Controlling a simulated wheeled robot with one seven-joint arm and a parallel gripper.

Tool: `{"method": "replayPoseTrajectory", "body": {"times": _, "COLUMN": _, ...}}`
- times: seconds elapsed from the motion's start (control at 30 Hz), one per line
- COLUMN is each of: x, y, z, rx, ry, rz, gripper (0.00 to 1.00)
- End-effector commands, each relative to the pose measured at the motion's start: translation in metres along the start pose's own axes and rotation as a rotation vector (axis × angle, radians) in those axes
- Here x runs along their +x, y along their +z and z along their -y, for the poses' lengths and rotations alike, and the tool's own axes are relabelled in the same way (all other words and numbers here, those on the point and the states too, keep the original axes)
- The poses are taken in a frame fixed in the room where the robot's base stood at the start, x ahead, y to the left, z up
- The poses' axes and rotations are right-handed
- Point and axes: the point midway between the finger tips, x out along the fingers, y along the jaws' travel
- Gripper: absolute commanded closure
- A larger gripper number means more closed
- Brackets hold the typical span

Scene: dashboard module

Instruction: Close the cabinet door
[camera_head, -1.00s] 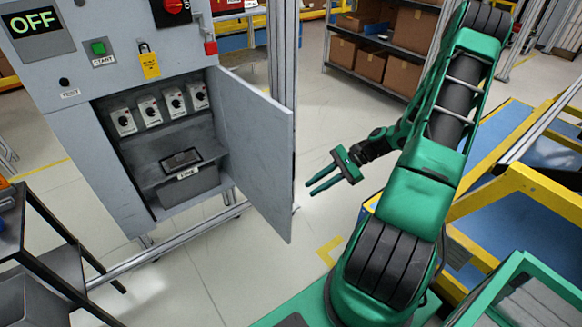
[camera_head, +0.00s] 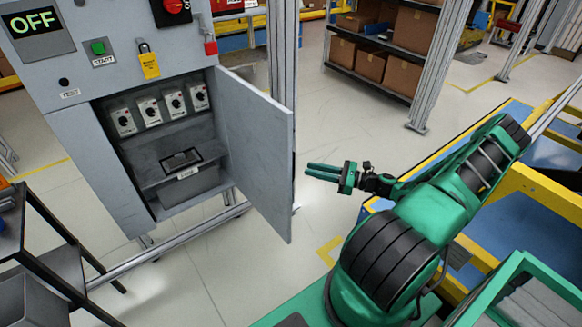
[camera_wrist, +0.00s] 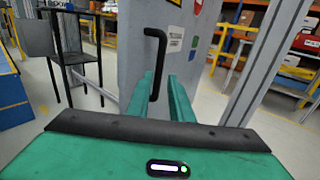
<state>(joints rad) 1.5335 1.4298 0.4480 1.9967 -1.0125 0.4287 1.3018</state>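The grey cabinet door (camera_head: 256,150) stands wide open at the right side of the cabinet (camera_head: 75,125) in the head view. Its inner face shows there, and its outer face is hidden. In the wrist view I see a grey panel (camera_wrist: 190,55), which looks like the door's outer face, with a black bar handle (camera_wrist: 161,45) and labels. My gripper (camera_head: 309,170) is just right of the door's free edge in the head view, with its fingers towards the door. The fingers are apart and empty. I see no clear contact.
Several dials (camera_head: 149,111) and a grey bin (camera_head: 188,188) are inside the cabinet. A dark metal cart (camera_head: 12,232) stands at the left. A shelf with boxes (camera_head: 370,62) is behind. Yellow-railed blue platforms (camera_head: 525,215) are at the right. Open floor lies below the door.

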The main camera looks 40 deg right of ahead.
Motion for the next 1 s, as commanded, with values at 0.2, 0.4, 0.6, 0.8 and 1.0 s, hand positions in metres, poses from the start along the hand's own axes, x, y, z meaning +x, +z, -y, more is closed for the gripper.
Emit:
{"method": "replayPoseTrajectory", "body": {"times": 0.2, "x": 0.041, "y": 0.0, "z": -0.002, "rx": 0.001, "ry": 0.005, "rz": 0.001, "gripper": 0.8}}
{"method": "replayPoseTrajectory", "body": {"times": 0.4, "x": 0.069, "y": 0.0, "z": -0.001, "rx": -0.001, "ry": 0.004, "rz": -0.001, "gripper": 0.8}}
{"method": "replayPoseTrajectory", "body": {"times": 0.6, "x": 0.082, "y": 0.0, "z": -0.001, "rx": -0.001, "ry": 0.002, "rz": -0.001, "gripper": 0.8}}
{"method": "replayPoseTrajectory", "body": {"times": 0.8, "x": 0.084, "y": 0.0, "z": -0.001, "rx": -0.001, "ry": 0.002, "rz": -0.001, "gripper": 0.8}}
{"method": "replayPoseTrajectory", "body": {"times": 1.0, "x": 0.084, "y": 0.0, "z": -0.001, "rx": -0.001, "ry": 0.002, "rz": -0.001, "gripper": 1.0}}
